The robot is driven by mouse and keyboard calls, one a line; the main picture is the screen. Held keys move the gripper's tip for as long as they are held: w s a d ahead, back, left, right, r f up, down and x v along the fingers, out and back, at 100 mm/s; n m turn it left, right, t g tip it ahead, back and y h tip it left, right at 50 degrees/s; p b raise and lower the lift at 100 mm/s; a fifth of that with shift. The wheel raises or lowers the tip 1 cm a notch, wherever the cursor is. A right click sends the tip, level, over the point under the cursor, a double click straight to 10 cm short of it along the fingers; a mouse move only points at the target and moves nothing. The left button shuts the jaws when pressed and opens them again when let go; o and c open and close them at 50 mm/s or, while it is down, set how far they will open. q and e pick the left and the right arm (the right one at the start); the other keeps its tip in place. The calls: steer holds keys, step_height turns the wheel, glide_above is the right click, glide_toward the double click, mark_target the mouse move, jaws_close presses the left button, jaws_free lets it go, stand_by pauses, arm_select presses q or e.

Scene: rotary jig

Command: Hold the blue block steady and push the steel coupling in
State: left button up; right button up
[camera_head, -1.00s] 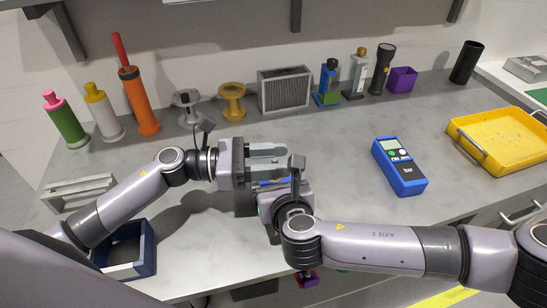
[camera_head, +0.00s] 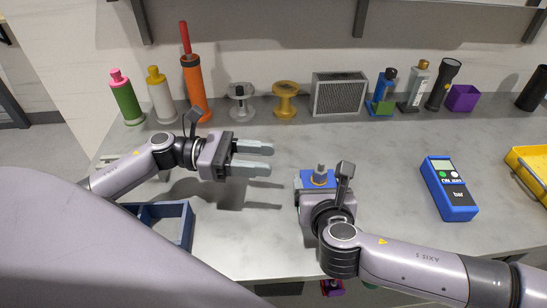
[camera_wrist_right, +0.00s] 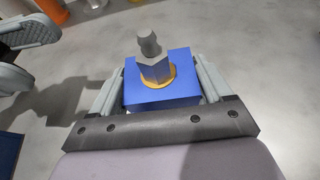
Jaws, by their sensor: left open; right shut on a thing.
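The blue block (camera_head: 309,180) is near the middle of the bench in the head view, and it also shows in the right wrist view (camera_wrist_right: 160,96). The steel coupling (camera_wrist_right: 155,68) stands upright in a yellow ring on top of the block; it also shows in the head view (camera_head: 320,172). How deep it sits is unclear. My right gripper (camera_head: 319,184) is shut on the block, one finger on each side. My left gripper (camera_head: 268,158) is open and empty, to the left of the block and apart from it.
A dark blue tray (camera_head: 180,212) lies at the front left. A blue meter (camera_head: 449,188) and a yellow tray (camera_head: 528,172) are to the right. Bottles, spools (camera_head: 285,101) and a grey filter box (camera_head: 338,94) line the back. The bench between is clear.

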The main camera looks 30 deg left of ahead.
stand_by(0.3)
steer(key=o, duration=1.3)
